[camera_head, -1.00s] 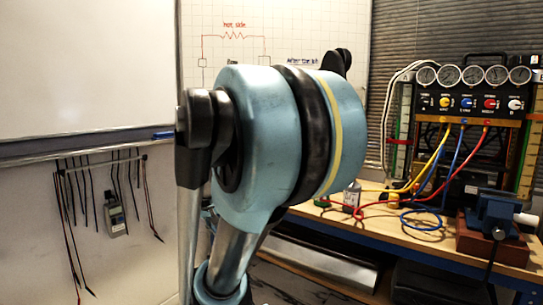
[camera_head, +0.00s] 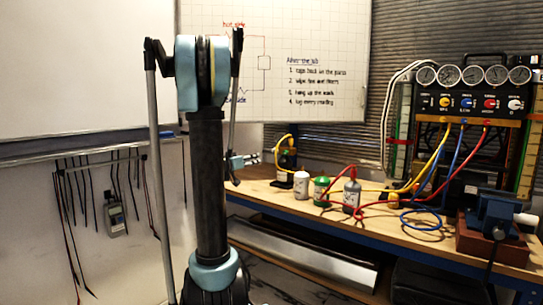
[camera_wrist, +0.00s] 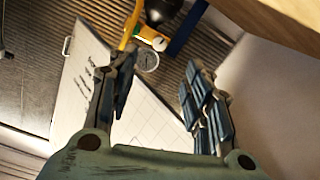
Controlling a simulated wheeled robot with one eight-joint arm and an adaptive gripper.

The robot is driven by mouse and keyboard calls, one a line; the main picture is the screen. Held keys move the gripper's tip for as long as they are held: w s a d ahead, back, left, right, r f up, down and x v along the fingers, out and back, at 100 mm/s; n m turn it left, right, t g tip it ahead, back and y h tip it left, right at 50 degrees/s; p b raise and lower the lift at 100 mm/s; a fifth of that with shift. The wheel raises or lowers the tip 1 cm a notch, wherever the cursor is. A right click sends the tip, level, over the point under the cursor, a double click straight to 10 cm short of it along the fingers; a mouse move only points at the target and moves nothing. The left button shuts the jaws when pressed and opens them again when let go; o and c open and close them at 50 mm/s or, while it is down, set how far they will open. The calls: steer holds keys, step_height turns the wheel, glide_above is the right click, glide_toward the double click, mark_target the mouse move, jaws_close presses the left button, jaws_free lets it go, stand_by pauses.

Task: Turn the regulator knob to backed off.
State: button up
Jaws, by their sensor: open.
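My gripper (camera_head: 242,162) is at the left end of the bench, left of a dark unit (camera_head: 286,162) with a yellow hose. In the wrist view, its two fingers (camera_wrist: 162,75) are spread apart with nothing between them. Beyond the fingers is a small round gauge (camera_wrist: 147,60), close to a yellow part (camera_wrist: 130,25). A black rounded part (camera_wrist: 158,11), cut by the top edge, may be the regulator knob, but I cannot tell for sure. No pointer mark or setting on a knob can be read.
The wooden bench (camera_head: 390,226) carries a white container (camera_head: 301,185), a green container (camera_head: 320,190) and a grey bottle (camera_head: 351,192). Coloured hoses run to a gauge panel (camera_head: 470,100). A blue vise (camera_head: 497,212) stands at right. A gridded whiteboard (camera_head: 290,40) hangs behind.

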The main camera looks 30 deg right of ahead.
mark_target(274, 152)
steer(key=shift+t, duration=0.3)
steer(key=x, duration=1.2)
steer(key=r+x, duration=0.1)
steer(key=x, duration=0.5)
steer(key=shift+w+d, duration=0.25)
steer(key=shift+w, duration=0.15)
steer(key=c, duration=1.1)
